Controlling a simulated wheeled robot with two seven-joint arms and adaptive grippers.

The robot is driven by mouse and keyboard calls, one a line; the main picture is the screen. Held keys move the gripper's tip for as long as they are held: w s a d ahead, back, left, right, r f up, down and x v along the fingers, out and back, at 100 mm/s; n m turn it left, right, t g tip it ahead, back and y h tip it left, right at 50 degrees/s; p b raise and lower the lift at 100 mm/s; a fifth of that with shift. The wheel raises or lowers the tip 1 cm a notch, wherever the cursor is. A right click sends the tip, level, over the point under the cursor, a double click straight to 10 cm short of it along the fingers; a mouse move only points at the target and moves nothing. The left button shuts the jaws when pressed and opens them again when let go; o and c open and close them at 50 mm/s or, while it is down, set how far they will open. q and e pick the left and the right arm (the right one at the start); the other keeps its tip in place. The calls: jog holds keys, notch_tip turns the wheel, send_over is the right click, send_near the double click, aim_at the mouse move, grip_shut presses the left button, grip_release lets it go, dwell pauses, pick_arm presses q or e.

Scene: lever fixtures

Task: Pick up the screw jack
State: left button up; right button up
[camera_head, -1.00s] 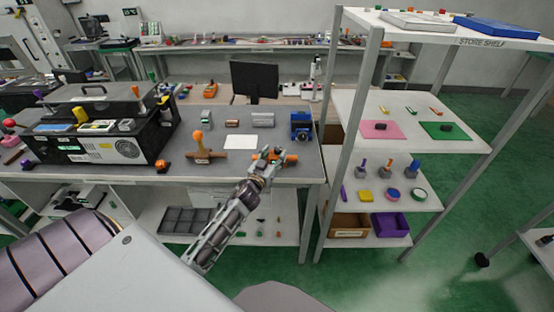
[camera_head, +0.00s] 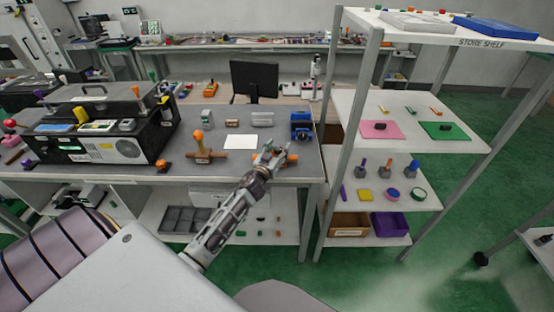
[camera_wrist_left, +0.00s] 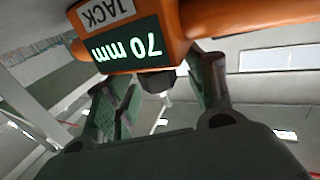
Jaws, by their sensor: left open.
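The screw jack (camera_wrist_left: 125,55) is orange with a "JACK" label and a green-lit display reading 70 mm. It fills the top of the left wrist view, upside down. In the head view it lies at the front edge of the grey workbench, mostly hidden by my left gripper (camera_head: 279,153). That gripper is open and reaches over the jack. In the wrist view its two fingers (camera_wrist_left: 165,95) stand apart just below the jack body; I cannot tell whether they touch it. My right gripper is not in view.
A white sheet (camera_head: 240,142) and a blue device (camera_head: 301,125) lie behind the gripper. The store shelf post (camera_head: 331,150) rises close on the right.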

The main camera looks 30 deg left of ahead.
pick_arm(q)
grip_shut()
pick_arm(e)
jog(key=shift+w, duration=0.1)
pick_arm(q)
jog(key=shift+r, duration=0.1)
dwell(0.4)
jog(key=shift+r, duration=0.45)
notch_tip(320, 180, up, 8)
jog(key=shift+r+p, duration=0.25)
jog(key=shift+p, duration=0.5)
jog(key=shift+r, duration=0.2)
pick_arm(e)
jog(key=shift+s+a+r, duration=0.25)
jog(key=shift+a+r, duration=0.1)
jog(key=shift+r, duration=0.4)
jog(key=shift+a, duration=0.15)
